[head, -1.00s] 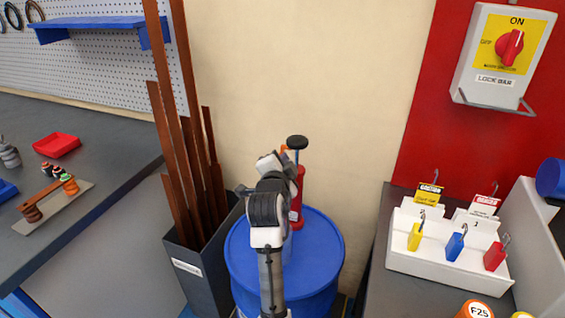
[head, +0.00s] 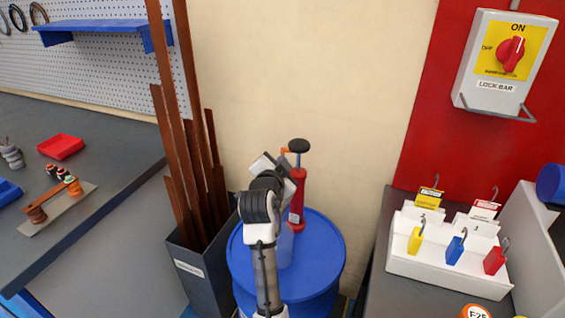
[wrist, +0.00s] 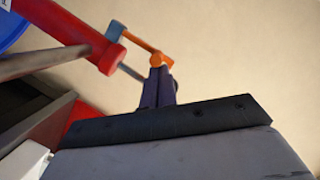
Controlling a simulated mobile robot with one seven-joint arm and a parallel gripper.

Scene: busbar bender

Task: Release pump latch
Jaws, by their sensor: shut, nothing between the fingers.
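In the head view my wrist hides the fingertips.
The blue drum (head: 325,255) stands below my arm. A dark bin (head: 196,273) of tall copper bars stands close on the left. A white padlock rack (head: 440,272) is on the right bench. The wall behind the pump is bare.

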